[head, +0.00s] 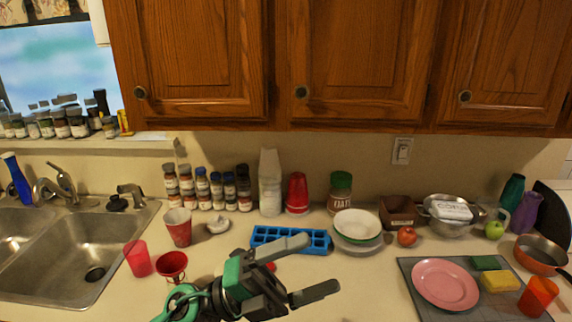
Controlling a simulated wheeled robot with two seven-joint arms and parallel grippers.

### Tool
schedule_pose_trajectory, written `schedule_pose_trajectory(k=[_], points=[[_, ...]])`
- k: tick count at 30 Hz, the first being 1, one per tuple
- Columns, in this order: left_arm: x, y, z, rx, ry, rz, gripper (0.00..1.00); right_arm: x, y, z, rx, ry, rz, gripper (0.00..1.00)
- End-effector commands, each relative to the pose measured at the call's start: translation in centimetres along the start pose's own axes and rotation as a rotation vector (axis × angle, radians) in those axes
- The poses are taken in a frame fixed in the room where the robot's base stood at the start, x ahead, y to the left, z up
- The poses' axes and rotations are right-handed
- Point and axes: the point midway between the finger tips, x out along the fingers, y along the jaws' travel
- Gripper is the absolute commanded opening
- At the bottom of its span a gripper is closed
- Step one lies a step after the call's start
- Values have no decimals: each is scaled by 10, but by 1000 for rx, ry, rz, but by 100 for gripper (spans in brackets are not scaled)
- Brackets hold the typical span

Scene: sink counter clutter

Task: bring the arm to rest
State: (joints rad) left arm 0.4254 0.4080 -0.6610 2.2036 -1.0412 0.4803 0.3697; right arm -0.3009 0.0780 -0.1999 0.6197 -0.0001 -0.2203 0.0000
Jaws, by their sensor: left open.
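My left gripper (322,264) reaches over the counter at the bottom middle of the head view. Its two grey fingers are spread apart and point to the right, with nothing between them. The upper finger overlaps the front edge of the blue ice cube tray (262,236) in the picture. A small red thing (270,266) shows partly behind the gripper; most of it is hidden. My right gripper is not in view.
A red cup (172,262) stands close left of my left arm, beside a pink cup (138,258) and the sink (60,280). Stacked bowls (357,222) stand behind right. A grey mat (420,300) holds a pink plate (445,284). Counter between gripper and mat is clear.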

Motion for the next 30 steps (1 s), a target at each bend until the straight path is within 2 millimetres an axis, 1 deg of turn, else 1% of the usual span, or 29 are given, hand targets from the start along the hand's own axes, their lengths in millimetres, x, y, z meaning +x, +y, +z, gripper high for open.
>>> schedule_pose_trajectory(k=[1,4,5,8,9,11,12,14,15,16,17,18,20,21,23,24,26,27,30], points=[[-8,-7,11,-54,-103,-75,94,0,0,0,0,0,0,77],[-32,-18,39,-154,-321,-202,94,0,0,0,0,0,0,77],[-41,-19,47,-186,-388,-235,94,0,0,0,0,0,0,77],[-78,-16,73,-295,-619,-325,94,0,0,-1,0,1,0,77],[-95,-11,81,-341,-712,-353,94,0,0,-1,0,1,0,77],[-123,-1,91,-412,-854,-386,94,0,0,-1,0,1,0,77],[-142,8,95,-461,-950,-402,94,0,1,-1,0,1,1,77],[-173,24,98,-536,-1093,-416,94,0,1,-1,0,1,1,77],[-193,37,98,-588,-1189,-420,94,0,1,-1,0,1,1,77],[-208,47,96,-629,-1261,-420,94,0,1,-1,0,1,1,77],[-224,57,92,-669,-1331,-416,94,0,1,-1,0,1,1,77],[-244,72,86,-724,-1425,-407,94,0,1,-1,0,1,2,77],[-273,94,72,-810,-1563,-384,94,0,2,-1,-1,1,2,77],[-291,109,59,-868,-1654,-363,94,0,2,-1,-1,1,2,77],[-316,131,37,-957,-1784,-320,94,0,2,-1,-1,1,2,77],[-331,144,21,-1014,-1862,-288,94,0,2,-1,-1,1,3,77],[-349,160,-4,-1092,-1965,-237,94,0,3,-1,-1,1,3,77],[-358,169,-20,-1140,-2023,-204,94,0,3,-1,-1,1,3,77],[-376,186,-57,-1246,-2144,-119,94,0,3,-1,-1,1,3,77]])
